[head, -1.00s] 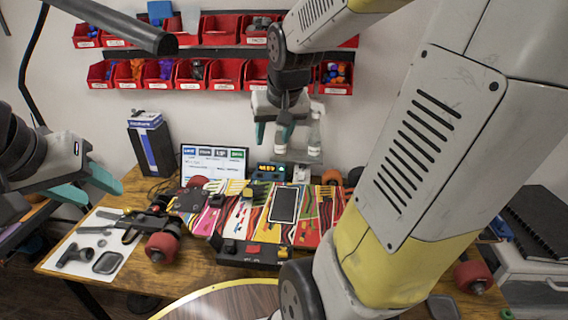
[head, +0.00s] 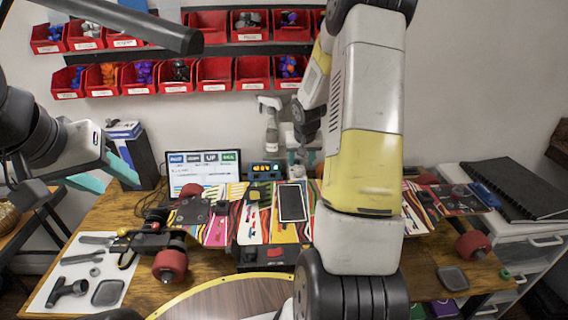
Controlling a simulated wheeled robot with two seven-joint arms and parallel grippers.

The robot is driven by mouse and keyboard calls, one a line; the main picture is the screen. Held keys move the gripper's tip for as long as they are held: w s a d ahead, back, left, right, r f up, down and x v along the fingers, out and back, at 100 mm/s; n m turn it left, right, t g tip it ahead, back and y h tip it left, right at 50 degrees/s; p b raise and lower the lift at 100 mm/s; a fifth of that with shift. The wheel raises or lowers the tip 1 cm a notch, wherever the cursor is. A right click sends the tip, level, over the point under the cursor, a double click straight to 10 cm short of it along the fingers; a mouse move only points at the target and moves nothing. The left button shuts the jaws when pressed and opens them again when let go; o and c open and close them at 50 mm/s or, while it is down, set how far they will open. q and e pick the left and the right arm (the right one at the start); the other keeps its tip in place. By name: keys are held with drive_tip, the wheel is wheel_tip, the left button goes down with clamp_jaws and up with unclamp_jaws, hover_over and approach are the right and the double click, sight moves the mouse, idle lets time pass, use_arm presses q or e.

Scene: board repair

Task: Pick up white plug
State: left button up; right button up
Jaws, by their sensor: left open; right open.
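I cannot make out a white plug in the head view. A decorated skateboard-like board (head: 262,222) with red wheels lies across the wooden table. A dark rectangular panel (head: 291,203) sits on its middle. My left gripper (head: 104,175) is at the left, above the table's left side, with teal fingers apart and nothing between them. My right arm rises through the middle right and covers part of the board.
A white mat (head: 72,290) with tools lies at the table's left. A small screen (head: 203,171) and a spray bottle (head: 270,128) stand behind the board. Red bins (head: 215,72) line the wall. A black notebook (head: 520,188) lies on the white drawers at right.

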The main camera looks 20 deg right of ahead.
sight(298, 169)
drive_tip(key=x, duration=0.5)
drive_tip(key=shift+w+a+f, duration=0.15)
drive_tip(key=shift+w+f, duration=0.1)
clamp_jaws()
